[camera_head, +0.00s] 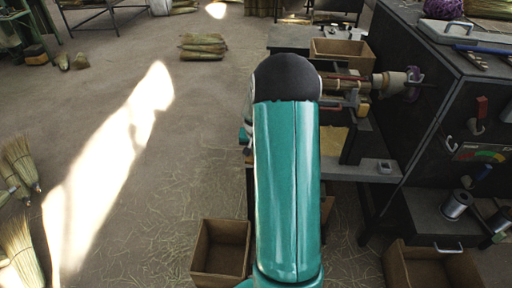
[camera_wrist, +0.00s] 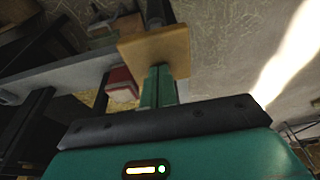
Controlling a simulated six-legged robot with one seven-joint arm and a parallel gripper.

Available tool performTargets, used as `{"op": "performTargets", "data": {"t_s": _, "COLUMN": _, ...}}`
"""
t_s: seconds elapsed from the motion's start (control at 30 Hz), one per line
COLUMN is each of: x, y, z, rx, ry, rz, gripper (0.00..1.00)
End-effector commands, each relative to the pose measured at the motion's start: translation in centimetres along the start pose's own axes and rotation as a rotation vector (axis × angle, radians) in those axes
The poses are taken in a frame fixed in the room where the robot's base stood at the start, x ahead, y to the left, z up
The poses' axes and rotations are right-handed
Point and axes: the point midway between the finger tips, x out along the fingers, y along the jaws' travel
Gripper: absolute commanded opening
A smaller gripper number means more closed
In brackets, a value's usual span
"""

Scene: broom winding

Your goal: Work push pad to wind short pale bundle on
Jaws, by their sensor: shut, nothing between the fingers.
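My gripper (camera_wrist: 158,72) shows in the wrist view as two teal fingers close together, with nothing between them. Their tips are at a flat tan pad (camera_wrist: 155,47), which looks like the push pad; I cannot tell whether they touch it. The pad sits in front of a dark post. A red block (camera_wrist: 122,84) is just left of the fingers. In the head view my arm hides the gripper. A brownish handle or rod (camera_head: 346,86) reaches left from the machine's pale chuck (camera_head: 393,82). I cannot clearly identify the short pale bundle.
The dark machine cabinet (camera_head: 455,85) fills the right, with a grey rail (camera_head: 365,171) low beside my arm. Wooden boxes stand on the floor at front (camera_head: 221,251) and right (camera_head: 432,269). Broom bundles (camera_head: 203,46) lie further back.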

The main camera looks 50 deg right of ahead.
Motion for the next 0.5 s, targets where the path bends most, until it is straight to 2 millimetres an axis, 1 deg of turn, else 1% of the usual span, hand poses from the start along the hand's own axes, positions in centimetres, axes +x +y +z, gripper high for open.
{"op": "performTargets", "data": {"t_s": 0.03, "x": 0.4, "y": 0.0, "z": 0.3, "rx": -0.001, "ry": -0.007, "rz": 0.001, "gripper": 0.0}}
{"op": "performTargets", "data": {"t_s": 0.5, "x": 2.1, "y": -0.1, "z": 0.8, "rx": -0.001, "ry": -0.008, "rz": 0.0, "gripper": 0.0}}
